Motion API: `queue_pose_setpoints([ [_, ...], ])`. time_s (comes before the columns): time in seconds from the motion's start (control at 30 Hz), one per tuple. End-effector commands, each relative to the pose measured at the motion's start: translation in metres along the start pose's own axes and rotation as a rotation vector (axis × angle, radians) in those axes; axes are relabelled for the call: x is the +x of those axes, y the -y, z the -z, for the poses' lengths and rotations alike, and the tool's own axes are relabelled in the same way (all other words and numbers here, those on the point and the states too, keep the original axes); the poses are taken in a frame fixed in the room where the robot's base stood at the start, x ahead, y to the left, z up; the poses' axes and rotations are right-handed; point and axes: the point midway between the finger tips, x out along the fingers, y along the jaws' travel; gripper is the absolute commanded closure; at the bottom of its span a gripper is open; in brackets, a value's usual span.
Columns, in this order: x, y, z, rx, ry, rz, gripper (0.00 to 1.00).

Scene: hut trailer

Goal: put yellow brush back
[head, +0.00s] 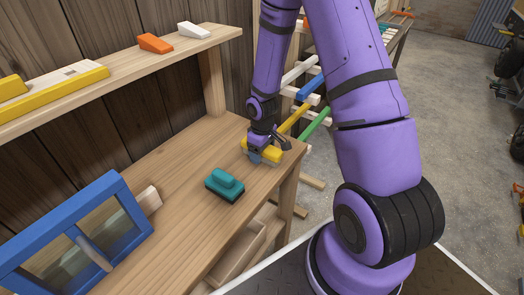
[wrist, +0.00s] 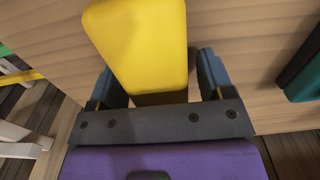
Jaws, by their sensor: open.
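The yellow brush (head: 274,154) lies on the wooden workbench near its right end. It looks like a smooth, rounded yellow block in the wrist view (wrist: 140,45), and its bristles cannot be made out. My gripper (head: 262,150) is down at the brush. In the wrist view, my gripper's two dark blue fingers (wrist: 158,85) are open, one on each side of the brush's near end. A gap shows beside the right finger; whether the left finger touches cannot be told. My gripper partly hides the brush in the head view.
A teal brush (head: 225,185) lies on the bench to the left. A blue frame (head: 122,188) stands at the front left. The upper shelf (head: 115,70) holds an orange block (head: 155,43), a white block (head: 193,30) and a yellow level (head: 55,98). A rack with colored bars (head: 316,122) stands beyond the bench.

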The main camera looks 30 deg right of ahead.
Motion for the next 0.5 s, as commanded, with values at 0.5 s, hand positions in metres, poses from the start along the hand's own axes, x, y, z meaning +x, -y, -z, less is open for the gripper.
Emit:
queue_pose_setpoints([
  [0.5, -0.051, -0.001, 0.001, 0.002, -0.004, -0.003, 0.26],
])
